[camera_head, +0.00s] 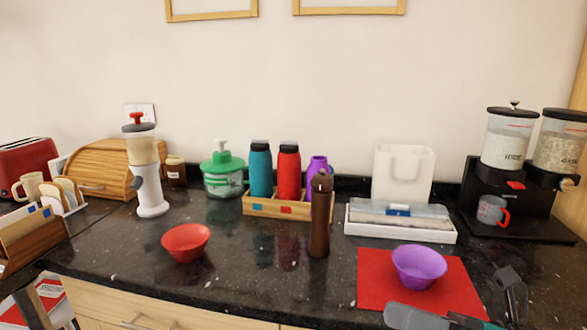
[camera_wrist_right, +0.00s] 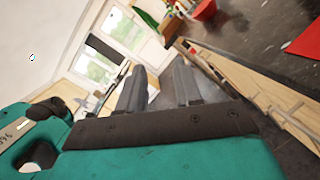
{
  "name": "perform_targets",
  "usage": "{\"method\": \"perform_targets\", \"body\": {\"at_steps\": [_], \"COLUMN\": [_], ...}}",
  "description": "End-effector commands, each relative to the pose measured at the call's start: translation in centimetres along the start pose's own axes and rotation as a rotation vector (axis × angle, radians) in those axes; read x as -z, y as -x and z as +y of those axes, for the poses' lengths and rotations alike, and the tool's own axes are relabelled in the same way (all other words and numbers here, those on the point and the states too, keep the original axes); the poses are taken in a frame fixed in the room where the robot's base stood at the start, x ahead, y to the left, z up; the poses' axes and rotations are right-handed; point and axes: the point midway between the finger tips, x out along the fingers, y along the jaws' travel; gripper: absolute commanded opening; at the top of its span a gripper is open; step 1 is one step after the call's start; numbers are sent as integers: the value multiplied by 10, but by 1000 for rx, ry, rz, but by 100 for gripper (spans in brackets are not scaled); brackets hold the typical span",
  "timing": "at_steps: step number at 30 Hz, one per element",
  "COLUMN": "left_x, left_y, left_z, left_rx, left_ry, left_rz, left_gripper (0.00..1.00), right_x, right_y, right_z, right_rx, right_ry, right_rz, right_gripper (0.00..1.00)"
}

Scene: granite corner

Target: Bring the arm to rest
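My right arm comes in at the lower right of the head view. Its gripper (camera_head: 511,286) is at the front right, beside the red mat (camera_head: 375,280) and in front of the dispenser stand. In the right wrist view its two grey fingers (camera_wrist_right: 159,78) are apart with nothing between them. A dark grey part at the lower left edge of the head view looks like my left gripper (camera_head: 36,304), cut off by the frame; its opening cannot be made out.
A purple bowl (camera_head: 419,265) sits on the red mat. A red bowl (camera_head: 186,242) and an upright brown bottle (camera_head: 320,215) stand on the dark counter (camera_head: 255,285). A wooden crate (camera_head: 262,206) holds bottles behind. The dispenser stand (camera_head: 520,225) is at right. The front middle is clear.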

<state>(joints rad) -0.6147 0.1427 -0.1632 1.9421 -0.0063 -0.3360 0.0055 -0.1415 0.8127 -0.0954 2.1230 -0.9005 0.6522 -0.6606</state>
Motion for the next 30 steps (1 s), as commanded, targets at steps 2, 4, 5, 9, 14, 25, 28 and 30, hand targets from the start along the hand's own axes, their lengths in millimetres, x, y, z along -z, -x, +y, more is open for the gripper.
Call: {"method": "perform_targets", "body": {"at_steps": [2,4,5,9,14,25,28,30], "left_x": [-1,-2,-2,-5,-6,-7,-7,-7], "left_y": [0,1,1,2,3,3,3,3], "left_z": [0,0,0,1,1,1,1,1], "left_rx": [0,0,0,-1,-1,-1,-1,-1], "left_ry": [0,1,1,2,2,2,2,2], "left_rz": [-2,-3,-4,-10,-13,-15,-15,-15], "left_gripper": [43,43,43,43,43,43,43,43], "right_x": [5,19,30,112,204,269,268,268], "right_y": [4,14,20,51,67,72,72,72], "right_z": [-28,-61,-76,-132,-150,-146,-146,-146], "right_rx": [39,84,106,218,318,393,392,392], "right_ry": [-399,-756,-911,-1567,-2052,-2349,-2346,-2345], "right_rz": [-250,-463,-554,-936,-1222,-1401,-1399,-1399], "right_gripper": [34,34,34,34,34,34,34,34]}}
